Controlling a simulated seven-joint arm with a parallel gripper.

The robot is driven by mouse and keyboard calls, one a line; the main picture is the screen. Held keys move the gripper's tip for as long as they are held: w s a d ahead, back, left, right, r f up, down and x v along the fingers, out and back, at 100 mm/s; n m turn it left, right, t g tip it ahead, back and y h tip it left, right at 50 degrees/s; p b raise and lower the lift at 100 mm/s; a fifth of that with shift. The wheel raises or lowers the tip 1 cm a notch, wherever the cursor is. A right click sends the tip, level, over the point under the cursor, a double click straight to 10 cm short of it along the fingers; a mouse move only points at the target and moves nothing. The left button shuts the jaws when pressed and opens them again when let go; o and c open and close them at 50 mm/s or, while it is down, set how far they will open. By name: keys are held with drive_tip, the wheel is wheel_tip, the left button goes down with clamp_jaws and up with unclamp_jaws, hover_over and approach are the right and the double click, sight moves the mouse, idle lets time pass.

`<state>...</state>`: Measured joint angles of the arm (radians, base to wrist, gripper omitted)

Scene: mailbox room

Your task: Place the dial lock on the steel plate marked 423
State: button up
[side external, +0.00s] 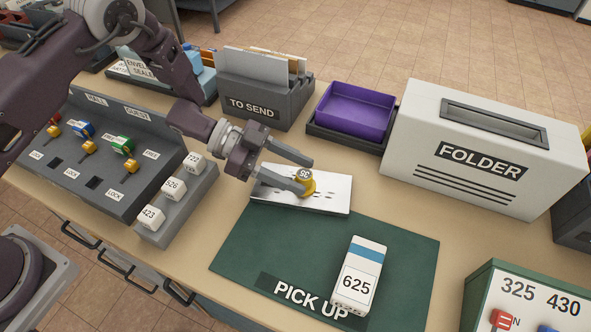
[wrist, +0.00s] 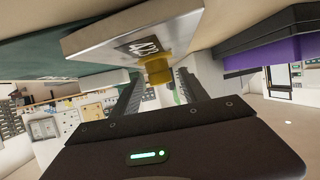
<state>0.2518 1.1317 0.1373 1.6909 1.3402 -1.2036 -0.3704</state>
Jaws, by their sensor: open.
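The dial lock (side external: 308,187), yellow with a grey round dial, is at the steel plate's upper middle. The steel plate (side external: 335,188) is bright silver with small holes and lies at the back edge of the green mat. In the wrist view the plate (wrist: 100,38) bears a dark label reading 423, and the yellow lock (wrist: 157,71) stands by that label. My gripper (side external: 306,179) is open, with its fingers on either side of the lock. In the wrist view the fingers of my gripper (wrist: 158,78) are spread apart; whether either touches the lock is unclear.
White cubes marked 423 (side external: 151,219), 526 and another number sit on a grey stand at left. A 625 box (side external: 359,275) lies on the green mat (side external: 255,240). A purple tray (side external: 353,108), TO SEND box (side external: 262,100) and FOLDER box (side external: 470,140) stand behind.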

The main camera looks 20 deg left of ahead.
drive_tip(key=v, duration=0.7)
drive_tip(key=shift+a, duration=0.2)
drive_tip(key=w+a+r+n+t+y, duration=0.3)
drive_tip(key=w+a+r+t+y, duration=0.3)
drive_tip(key=w+r, duration=0.4)
drive_tip(key=s+a+r+n+t+y, duration=0.2)
drive_tip(key=s+a+r+n+y, duration=0.1)
drive_tip(key=a+r, duration=0.25)
drive_tip(key=s+a+r+n+t+y, duration=0.1)
drive_tip(key=s+a+r+n+y, duration=0.15)
drive_tip(key=a+r+n, duration=0.35)
drive_tip(key=s+a+r+n+g+y, duration=0.1)
drive_tip(key=s+a+r+y, duration=0.1)
drive_tip(key=s, duration=0.6)
drive_tip(key=s+a+r+n+g+y, duration=0.1)
drive_tip(key=s+n+g, duration=0.1)
drive_tip(key=s, duration=0.5)
drive_tip(key=s+d+f+g, duration=0.1)
drive_tip(key=s, duration=0.6)
drive_tip(key=s+d+f+n+g+h, duration=0.1)
drive_tip(key=s+d, duration=0.1)
drive_tip(key=s, duration=0.5)
drive_tip(key=shift+d+f, duration=0.3)
drive_tip(key=shift+f, duration=0.05)
drive_tip(key=shift+s, duration=0.1)
